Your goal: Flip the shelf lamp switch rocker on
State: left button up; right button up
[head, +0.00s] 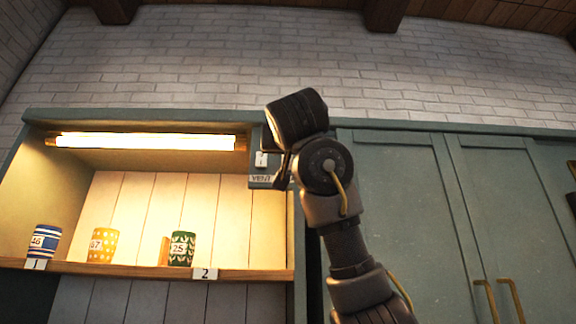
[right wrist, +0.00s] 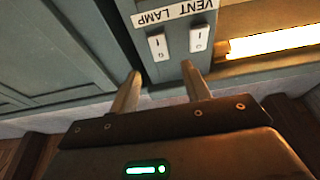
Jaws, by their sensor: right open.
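The switch panel (right wrist: 178,62) shows in the right wrist view with a label reading LAMP and VENT, seen upside down. The lamp rocker (right wrist: 158,46) is the left one, under LAMP; the vent rocker (right wrist: 199,38) is to its right. I cannot tell which way either is tipped. My right gripper (right wrist: 162,70) is open and empty, its fingertips just short of the rockers. In the head view the gripper (head: 283,165) is at the panel, mostly hidden by my wrist. The shelf lamp (head: 145,141) is lit. My left gripper is out of view.
The lit shelf (head: 120,268) holds a blue striped cup (head: 45,243), a yellow dotted cup (head: 104,246) and a green patterned cup (head: 182,249), left of my arm. Closed green cabinet doors (head: 410,200) stand to the right.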

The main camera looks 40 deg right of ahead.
pick_arm(q)
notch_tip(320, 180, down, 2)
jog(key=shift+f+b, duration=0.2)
jog(key=shift+b, duration=0.55)
pick_arm(e)
jog(key=v, duration=0.4)
jog(key=shift+a, duration=0.1)
